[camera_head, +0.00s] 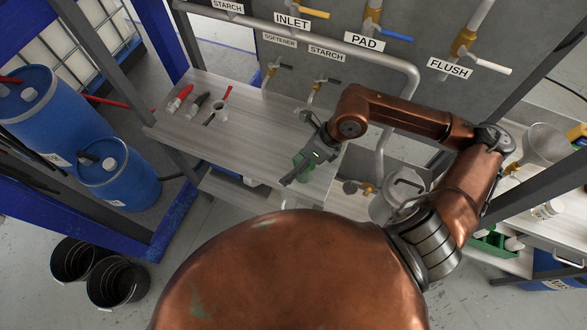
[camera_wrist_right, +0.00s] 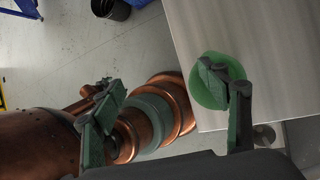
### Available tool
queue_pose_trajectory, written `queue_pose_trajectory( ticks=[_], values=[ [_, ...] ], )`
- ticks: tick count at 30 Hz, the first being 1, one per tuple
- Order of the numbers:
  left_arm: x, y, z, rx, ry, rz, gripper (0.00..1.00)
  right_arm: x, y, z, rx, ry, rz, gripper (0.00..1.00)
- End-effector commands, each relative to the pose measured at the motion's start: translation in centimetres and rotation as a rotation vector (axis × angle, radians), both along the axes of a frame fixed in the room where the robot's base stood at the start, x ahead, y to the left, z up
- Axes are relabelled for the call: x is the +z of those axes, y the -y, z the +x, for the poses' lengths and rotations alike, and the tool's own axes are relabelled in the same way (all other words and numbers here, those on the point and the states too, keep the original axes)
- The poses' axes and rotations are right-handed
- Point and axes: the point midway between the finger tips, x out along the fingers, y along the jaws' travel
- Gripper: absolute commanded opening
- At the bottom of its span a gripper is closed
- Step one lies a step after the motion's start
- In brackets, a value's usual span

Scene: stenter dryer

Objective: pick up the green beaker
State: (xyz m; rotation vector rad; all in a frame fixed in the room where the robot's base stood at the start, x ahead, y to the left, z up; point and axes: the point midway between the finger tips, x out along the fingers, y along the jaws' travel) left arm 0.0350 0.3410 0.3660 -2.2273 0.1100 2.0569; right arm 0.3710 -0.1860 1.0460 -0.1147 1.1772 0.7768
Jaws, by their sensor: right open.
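The green beaker (camera_head: 301,161) stands near the front right edge of the grey work table (camera_head: 245,135); my right gripper partly covers it in the head view. In the right wrist view the beaker (camera_wrist_right: 226,64) is a translucent green round shape near the table's corner. One finger of my right gripper (camera_wrist_right: 163,88) overlaps it in that view, while the other finger is off the table over the floor. The jaws are wide apart and nothing is between them. I cannot tell whether the finger touches the beaker. My left gripper is not in view.
Valve taps (camera_head: 315,93) stand at the table's back. Blue drums (camera_head: 45,115) are at left, black buckets (camera_head: 117,279) on the floor. The table's middle is clear.

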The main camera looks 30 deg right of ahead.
Motion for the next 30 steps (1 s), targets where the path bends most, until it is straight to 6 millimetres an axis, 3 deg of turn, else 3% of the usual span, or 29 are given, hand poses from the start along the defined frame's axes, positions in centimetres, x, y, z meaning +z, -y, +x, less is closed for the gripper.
queue_pose_trajectory(
  ticks=[1,3,7,17,24,30],
  values=[
    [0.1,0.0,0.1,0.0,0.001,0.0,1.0,-0.6,2.4,-0.1,0.007,0.05,-0.086,0.69],
    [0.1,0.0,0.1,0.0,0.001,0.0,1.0,-1.0,4.7,0.1,0.02,0.104,-0.173,0.69],
    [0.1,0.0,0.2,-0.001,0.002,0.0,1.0,-1.6,6.9,0.3,0.037,0.154,-0.259,0.69],
    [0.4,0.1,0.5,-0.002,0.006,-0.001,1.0,-4.7,6.4,1.1,0.038,0.16,-0.272,0.69],
    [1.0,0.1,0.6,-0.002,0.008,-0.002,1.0,-8.0,5.6,1.8,0.037,0.16,-0.269,0.69],
    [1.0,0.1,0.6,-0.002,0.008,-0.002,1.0,-9.0,5.4,2.1,0.039,0.161,-0.271,0.69]
  ],
)
